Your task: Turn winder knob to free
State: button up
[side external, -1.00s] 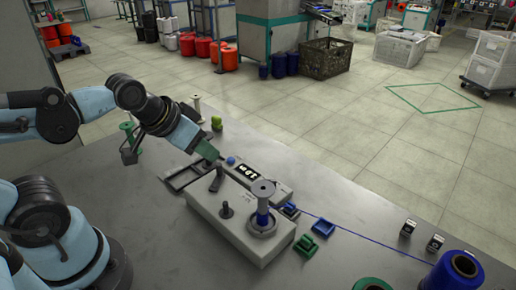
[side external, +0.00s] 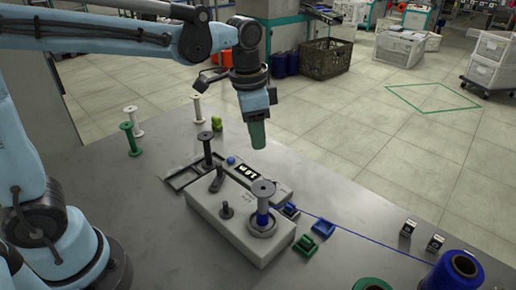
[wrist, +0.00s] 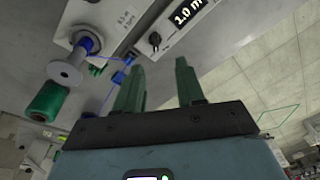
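The pale winder box (side external: 213,213) stands on the table, with a small black upright knob (side external: 226,210) and a black lever (side external: 217,180) on top. A blue-wound bobbin (side external: 263,212) stands on its spindle; it also shows in the wrist view (wrist: 87,42). A dark knob (wrist: 155,39) sits beside the lit display (wrist: 188,12) in the wrist view; I cannot tell which knob the task means. My gripper (side external: 259,148) hangs in the air behind the display unit, touching nothing. In the wrist view its green fingers (wrist: 160,64) are apart with nothing between them.
A dark-flanged bobbin (side external: 207,152) stands by the black tray (side external: 180,180) at the left. Blue thread runs from the winder to a large blue spool (side external: 459,275).

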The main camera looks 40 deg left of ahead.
jog(key=shift+m+g, duration=0.7)
jog(key=shift+m, duration=0.2)
jog(key=f, duration=0.4)
jog(key=w+d+f, duration=0.1)
jog(key=f, duration=0.4)
jog(key=w+d+f, duration=0.1)
jog(key=f, duration=0.3)
jog(key=shift+w+f, duration=0.15)
jog(key=shift+f, duration=0.05)
grip_shut()
